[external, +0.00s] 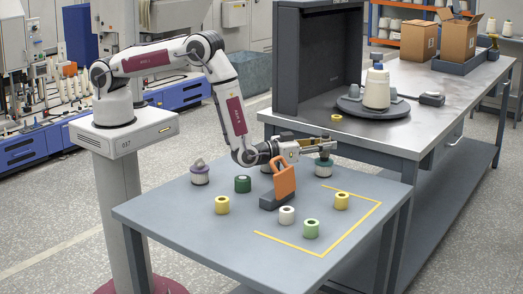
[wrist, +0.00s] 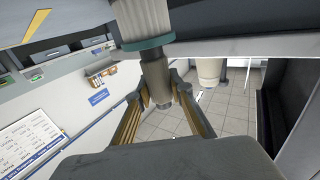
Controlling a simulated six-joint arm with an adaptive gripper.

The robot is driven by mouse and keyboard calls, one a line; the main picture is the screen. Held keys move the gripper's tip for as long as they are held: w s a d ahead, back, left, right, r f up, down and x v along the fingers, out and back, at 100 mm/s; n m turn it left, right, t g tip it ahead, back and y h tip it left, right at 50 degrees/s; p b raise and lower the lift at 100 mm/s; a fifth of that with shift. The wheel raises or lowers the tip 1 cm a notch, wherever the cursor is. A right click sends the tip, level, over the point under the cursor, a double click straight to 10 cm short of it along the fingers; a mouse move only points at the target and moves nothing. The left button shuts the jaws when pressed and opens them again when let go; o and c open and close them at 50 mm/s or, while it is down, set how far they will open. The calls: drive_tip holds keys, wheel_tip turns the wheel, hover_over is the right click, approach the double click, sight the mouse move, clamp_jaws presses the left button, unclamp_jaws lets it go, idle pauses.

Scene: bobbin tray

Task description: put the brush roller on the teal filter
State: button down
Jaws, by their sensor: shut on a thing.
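The teal filter (external: 324,170), a pale ribbed body with a teal cap, stands upright on the grey table below my gripper. In the wrist view its pale body (wrist: 145,18) and teal rim show at the top, upside down. My gripper (external: 331,147) reaches level over it from the left. In the wrist view the fingers (wrist: 158,88) are closed around a narrow grey cylinder, which I take for the brush roller (wrist: 156,72). It lies in line with the teal cap and looks against it; whether it bears on the cap cannot be told. Fingers hide part of it in the external view.
An orange-handled tool with a dark base (external: 277,190) stands just left of the filter. A yellow line (external: 365,222) marks the table's right part; some room there is free.

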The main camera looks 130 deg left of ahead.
drive_tip(key=shift+f, duration=0.15)
drive_tip(key=c, duration=1.8)
unclamp_jaws()
drive_tip(key=shift+r, duration=0.2)
drive_tip(key=shift+v, duration=3.75)
drive_tip(key=shift+w, duration=0.1)
